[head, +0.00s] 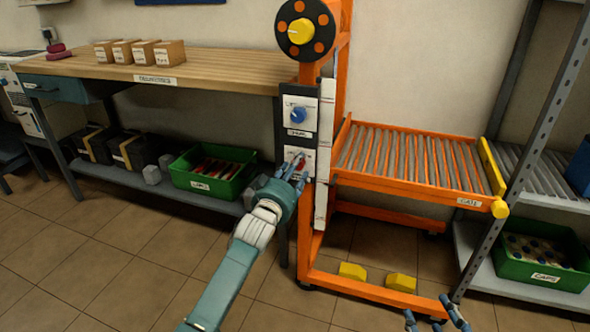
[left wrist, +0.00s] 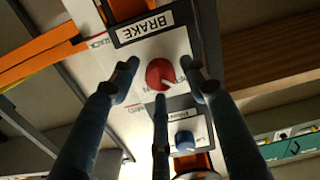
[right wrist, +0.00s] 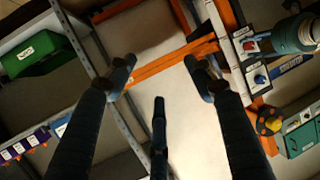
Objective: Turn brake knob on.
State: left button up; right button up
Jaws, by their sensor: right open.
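The red brake knob (left wrist: 160,73) sits on a white panel under a "BRAKE" label (left wrist: 146,28) in the left wrist view. In the head view the red knob (head: 299,160) is partly hidden by my left gripper (head: 291,171), which is at the lower panel of the orange lift frame. My left gripper's fingers (left wrist: 160,80) are spread around the knob, with gaps visible between fingers and knob. My right gripper (head: 437,318) is open and empty, low at the right, away from the panel.
A blue knob (head: 298,114) sits on the panel above, and a yellow hub (head: 300,31) on a dark disc higher up. An orange roller platform (head: 410,205) is right of the panel. A wooden workbench (head: 215,64) stands left, with a green crate (head: 214,187) below.

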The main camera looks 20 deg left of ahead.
pick_arm(q)
jog(key=c, duration=0.8)
jog(key=shift+c, duration=0.2)
pick_arm(e)
jog(key=shift+f, duration=0.1)
pick_arm(q)
jog(key=m+p, duration=0.5)
jog(key=m, duration=1.2)
jog(key=shift+f+m+p, duration=0.1)
jog(key=shift+m+p, duration=0.2)
jog(key=shift+p, duration=0.1)
pick_arm(e)
jog(key=s+d+f+g+h, duration=0.1)
jog(key=s+d+f+g, duration=0.2)
jog(key=s, duration=0.6)
jog(key=s+d+f+g+h, duration=0.1)
jog(key=s+d+f+g, duration=0.2)
jog(key=s+f+g, duration=0.4)
jog(key=shift+s+d+f+m+h, duration=0.15)
jog(key=shift+s+f+m+h, duration=0.25)
jog(key=shift+s, duration=0.6)
pick_arm(q)
jog(key=shift+m, duration=0.3)
jog(key=shift+a, duration=0.1)
